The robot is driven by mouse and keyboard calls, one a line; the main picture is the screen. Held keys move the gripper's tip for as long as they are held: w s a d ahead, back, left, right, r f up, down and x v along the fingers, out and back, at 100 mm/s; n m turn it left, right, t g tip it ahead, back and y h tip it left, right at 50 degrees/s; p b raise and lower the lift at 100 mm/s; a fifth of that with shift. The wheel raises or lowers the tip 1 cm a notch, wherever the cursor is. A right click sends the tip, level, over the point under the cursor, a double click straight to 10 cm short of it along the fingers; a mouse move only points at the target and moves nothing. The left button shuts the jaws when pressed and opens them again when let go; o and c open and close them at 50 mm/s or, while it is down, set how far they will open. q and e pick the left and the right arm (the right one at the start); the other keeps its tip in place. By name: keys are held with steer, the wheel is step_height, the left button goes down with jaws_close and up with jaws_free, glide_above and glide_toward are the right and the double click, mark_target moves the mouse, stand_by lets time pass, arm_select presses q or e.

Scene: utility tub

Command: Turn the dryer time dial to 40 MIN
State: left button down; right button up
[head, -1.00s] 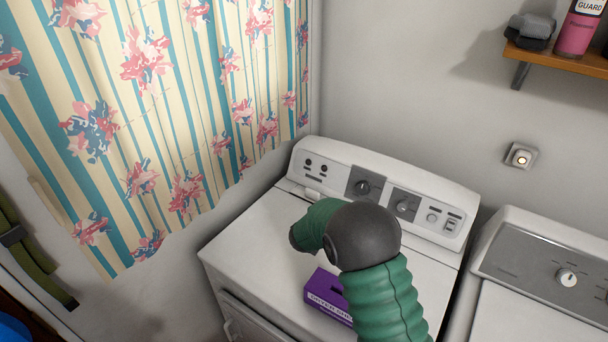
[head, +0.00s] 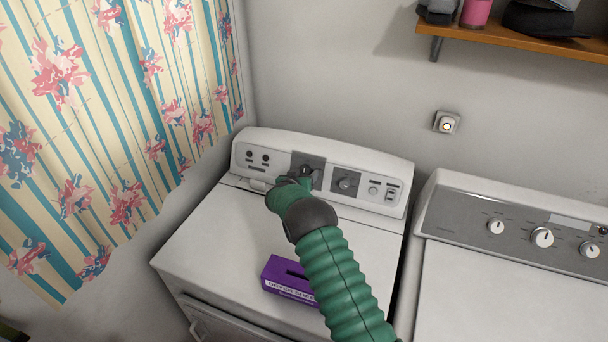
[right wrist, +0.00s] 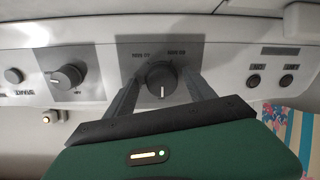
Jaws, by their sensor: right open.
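The white dryer (head: 200,240) stands below the curtain, with its control panel along the back. The panel has two dark dials on grey plates. My right gripper (head: 303,177) is at the left one in the head view and partly hides it. In the right wrist view my right gripper (right wrist: 160,84) is open, with one finger on each side of this dark dial (right wrist: 161,80). Its white mark points toward the bottom of that picture. I cannot tell whether the fingers touch it. The other dial (head: 345,183) is free. My left gripper is not in view.
A purple box (head: 288,279) lies on the dryer top beside my right arm. A second machine (head: 500,290) with white knobs stands to the right. A shelf (head: 510,33) with items hangs above, and a wall switch (head: 446,123) is below it.

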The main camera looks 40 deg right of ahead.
steer(key=shift+a+r, duration=0.15)
steer(key=shift+a, duration=0.2)
steer(key=shift+w, duration=0.1)
steer(key=shift+c, duration=1.8)
steer(key=shift+d, duration=0.15)
steer(key=c, duration=1)
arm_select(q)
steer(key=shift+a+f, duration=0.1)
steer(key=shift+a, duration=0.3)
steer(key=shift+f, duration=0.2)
